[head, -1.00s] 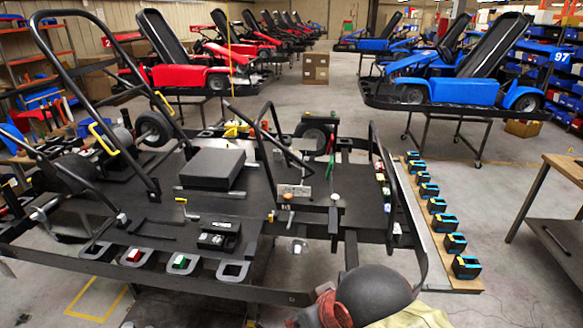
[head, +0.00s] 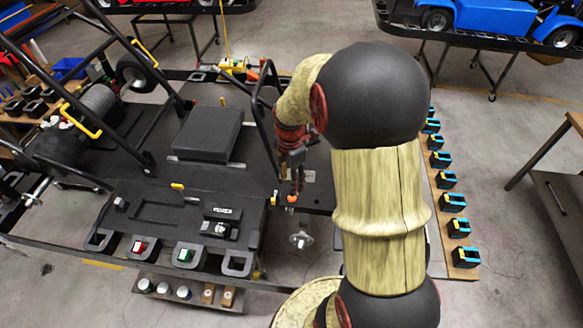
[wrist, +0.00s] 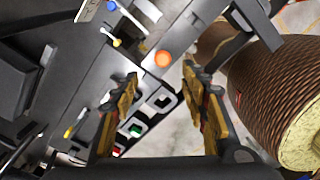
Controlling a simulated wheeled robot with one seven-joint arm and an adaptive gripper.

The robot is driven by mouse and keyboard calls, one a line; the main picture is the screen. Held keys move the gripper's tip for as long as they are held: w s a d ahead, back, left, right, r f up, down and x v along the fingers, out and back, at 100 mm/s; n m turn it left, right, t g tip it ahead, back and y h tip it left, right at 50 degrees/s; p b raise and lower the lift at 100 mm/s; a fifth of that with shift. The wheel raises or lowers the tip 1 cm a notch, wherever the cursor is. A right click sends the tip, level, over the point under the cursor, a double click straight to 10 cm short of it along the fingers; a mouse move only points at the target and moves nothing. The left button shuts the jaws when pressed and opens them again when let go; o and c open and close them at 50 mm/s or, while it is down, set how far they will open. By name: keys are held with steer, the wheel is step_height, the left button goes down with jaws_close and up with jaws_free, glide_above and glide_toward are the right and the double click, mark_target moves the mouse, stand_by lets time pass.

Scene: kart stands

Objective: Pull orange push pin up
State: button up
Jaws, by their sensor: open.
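The orange push pin (head: 292,198) shows as a small round orange knob just below my gripper in the head view, near the front middle of the black kart frame. In the wrist view the orange knob (wrist: 163,58) lies between the lines of the two fingers, a little beyond their tips. My gripper (wrist: 159,80) is open, with a finger on each side and nothing held. In the head view my gripper (head: 297,180) points down over the pin. The pin's shaft is hidden, and I cannot tell whether the fingers touch the knob.
A black box (head: 207,134) sits on the frame to the left. Yellow-handled levers (head: 178,187) and a small black block (head: 222,213) stand nearby. Several black-and-blue holders (head: 453,202) line a board at right. My arm hides part of the frame.

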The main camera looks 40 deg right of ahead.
mark_target(292, 200)
steer(key=shift+s+d+f+n, duration=0.15)
steer(key=shift+s+f+n, duration=0.15)
steer(key=shift+f, duration=0.2)
steer(key=shift+w+f+p, duration=0.1)
steer(key=shift+f+p, duration=0.3)
steer(key=shift+f, duration=3.2)
steer(key=shift+c, duration=0.6)
jaws_close()
steer(key=shift+r+p, duration=0.35)
steer(key=shift+r, duration=0.3)
steer(key=shift+o, duration=0.5)
jaws_free()
steer(key=shift+f, duration=0.1)
